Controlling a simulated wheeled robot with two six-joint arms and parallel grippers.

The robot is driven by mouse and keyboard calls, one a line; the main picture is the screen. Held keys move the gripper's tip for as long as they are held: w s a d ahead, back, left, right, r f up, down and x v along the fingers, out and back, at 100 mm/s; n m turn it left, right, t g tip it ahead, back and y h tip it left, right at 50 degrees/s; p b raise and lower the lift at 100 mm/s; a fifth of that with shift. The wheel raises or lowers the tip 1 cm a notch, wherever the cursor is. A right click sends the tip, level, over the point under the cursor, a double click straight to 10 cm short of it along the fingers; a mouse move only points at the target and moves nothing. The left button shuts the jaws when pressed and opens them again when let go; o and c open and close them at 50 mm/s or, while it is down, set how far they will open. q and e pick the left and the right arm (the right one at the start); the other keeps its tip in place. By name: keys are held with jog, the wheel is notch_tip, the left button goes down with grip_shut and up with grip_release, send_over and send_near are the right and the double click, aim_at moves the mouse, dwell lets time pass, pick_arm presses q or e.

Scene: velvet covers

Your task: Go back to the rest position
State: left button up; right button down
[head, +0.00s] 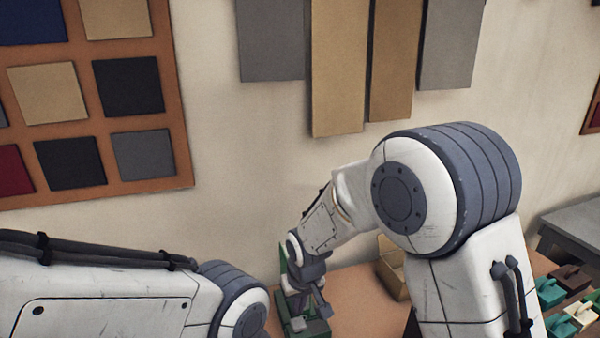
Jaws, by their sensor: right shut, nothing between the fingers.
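My right gripper (318,306) is low in the middle of the head view, pointing down at the table (352,300). It is shut with nothing between its fingers. It is in front of or just over a green object (283,262), which it partly hides; I cannot tell whether they touch. My right arm reaches to it from the right, bent at the large grey joint. My left arm comes in from the left along the bottom edge, and its gripper is out of view.
A tan open box (391,268) stands on the table, partly behind my right arm. Several small coloured pieces (551,292) lie at the lower right, near a grey surface (580,225). The wall behind carries a swatch board (182,165) and hanging panels (338,70).

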jog(key=s+d+r+n+g+b, duration=0.1)
jog(key=s+d+r+b, duration=0.1)
jog(key=s, duration=1)
jog(key=s+d+r+n+g+b, duration=0.1)
jog(key=s+d+r+n, duration=0.1)
jog(key=s, duration=1.1)
jog(key=shift+s+d+r+g+b, duration=0.3)
jog(key=shift+d+b, duration=0.1)
jog(key=shift+d, duration=0.15)
